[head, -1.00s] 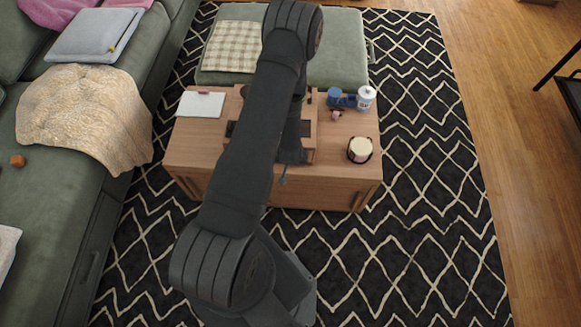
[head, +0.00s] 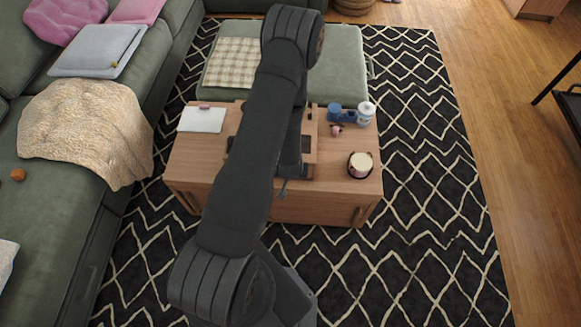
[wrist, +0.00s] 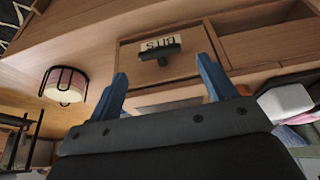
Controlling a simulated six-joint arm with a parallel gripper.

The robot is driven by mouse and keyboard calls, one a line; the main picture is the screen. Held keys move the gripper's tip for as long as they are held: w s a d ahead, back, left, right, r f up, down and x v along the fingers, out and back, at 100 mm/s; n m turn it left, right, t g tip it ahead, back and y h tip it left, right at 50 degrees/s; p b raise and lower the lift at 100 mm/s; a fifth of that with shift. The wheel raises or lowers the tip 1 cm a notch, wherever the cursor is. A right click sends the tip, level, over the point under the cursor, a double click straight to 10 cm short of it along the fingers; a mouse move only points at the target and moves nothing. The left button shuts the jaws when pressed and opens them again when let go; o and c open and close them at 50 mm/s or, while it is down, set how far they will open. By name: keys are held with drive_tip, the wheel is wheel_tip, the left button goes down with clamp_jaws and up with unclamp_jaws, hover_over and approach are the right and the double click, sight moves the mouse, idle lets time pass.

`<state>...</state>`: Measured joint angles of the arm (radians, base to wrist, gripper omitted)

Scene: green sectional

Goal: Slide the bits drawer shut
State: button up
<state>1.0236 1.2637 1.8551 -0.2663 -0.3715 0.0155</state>
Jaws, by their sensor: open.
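The bits drawer (wrist: 185,68) shows in the wrist view, with a dark bar handle (wrist: 160,50) and an upside-down "BITS" label on its front. It belongs to a wooden organizer (head: 312,128) on the coffee table, mostly hidden behind my arm in the head view. I cannot tell how far the drawer stands out. My gripper (wrist: 161,72) is open and empty, its blue fingers either side of the drawer front in the picture. I cannot tell whether they touch it.
The coffee table (head: 335,200) also holds a candle in a dark holder (head: 360,165), a white bottle (head: 365,113), a blue object (head: 335,112) and a white pad (head: 202,119). An open compartment (wrist: 270,42) lies beside the drawer. The rug to the right is clear.

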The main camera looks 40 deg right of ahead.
drive_tip(key=v, duration=1.4)
drive_tip(key=shift+w, duration=0.1)
drive_tip(key=x, duration=1.7)
drive_tip(key=shift+r, duration=0.15)
drive_tip(key=v, duration=1.7)
drive_tip(key=x, duration=1.8)
drive_tip(key=s+a, duration=1)
drive_tip(key=v, duration=0.7)
drive_tip(key=shift+d+r, duration=0.2)
drive_tip(key=shift+r, duration=0.1)
